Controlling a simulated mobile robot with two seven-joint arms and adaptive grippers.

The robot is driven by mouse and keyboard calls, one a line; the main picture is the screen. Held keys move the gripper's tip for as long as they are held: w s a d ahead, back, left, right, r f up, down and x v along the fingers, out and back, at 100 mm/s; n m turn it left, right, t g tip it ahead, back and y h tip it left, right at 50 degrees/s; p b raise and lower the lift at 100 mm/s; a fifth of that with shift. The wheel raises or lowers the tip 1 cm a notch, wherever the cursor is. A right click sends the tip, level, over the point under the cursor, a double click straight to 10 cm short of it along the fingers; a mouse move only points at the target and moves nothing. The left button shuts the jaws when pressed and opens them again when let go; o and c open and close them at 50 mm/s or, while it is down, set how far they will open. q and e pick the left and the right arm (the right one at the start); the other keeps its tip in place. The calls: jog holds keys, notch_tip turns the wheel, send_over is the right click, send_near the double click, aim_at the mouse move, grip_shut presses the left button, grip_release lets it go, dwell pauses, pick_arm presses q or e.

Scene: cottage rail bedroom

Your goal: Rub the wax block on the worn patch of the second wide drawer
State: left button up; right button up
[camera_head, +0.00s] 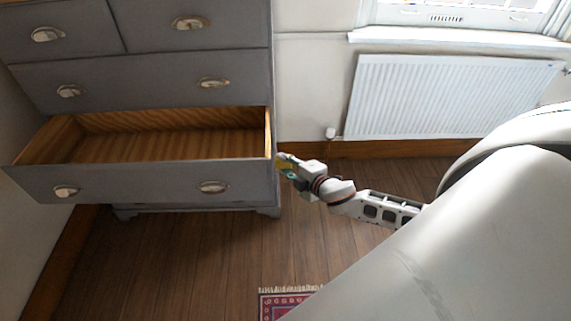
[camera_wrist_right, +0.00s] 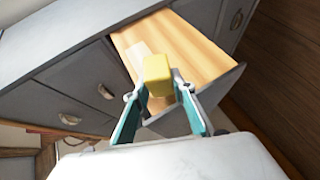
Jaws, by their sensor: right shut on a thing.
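The second wide drawer (camera_head: 170,179) of the grey chest is pulled out, showing its bare wood inside. In the right wrist view, its wooden surface (camera_wrist_right: 203,47) carries a paler patch (camera_wrist_right: 139,52), which looks like the worn patch. The yellow wax block (camera_wrist_right: 158,70) is held between the teal fingers of my right gripper (camera_wrist_right: 160,92). The block partly overlaps the patch in this view; I cannot tell whether they touch. In the head view, my right gripper (camera_head: 285,166) is beside the drawer's right side, by its front corner. My left gripper is not in view.
The closed upper wide drawer (camera_head: 140,80) and smaller drawers are above. A white radiator (camera_head: 440,98) hangs on the wall at the right. A red fringed rug (camera_head: 285,303) lies on the wooden floor. The floor before the chest (camera_head: 170,255) is clear.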

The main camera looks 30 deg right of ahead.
jog(key=shift+w+a, duration=0.1)
jog(key=shift+a, duration=0.1)
dwell(0.3)
jog(key=shift+w+a, duration=0.35)
jog(key=shift+a, duration=0.15)
dwell(0.3)
jog(key=shift+w+d, duration=0.45)
jog(key=shift+w, duration=0.2)
jog(key=shift+w+d, duration=0.4)
jog(key=shift+w, duration=0.2)
jog(key=w+d, duration=0.6)
jog(key=w, duration=0.4)
jog(key=shift+b, duration=0.3)
dwell(0.5)
jog(key=shift+a, duration=0.1)
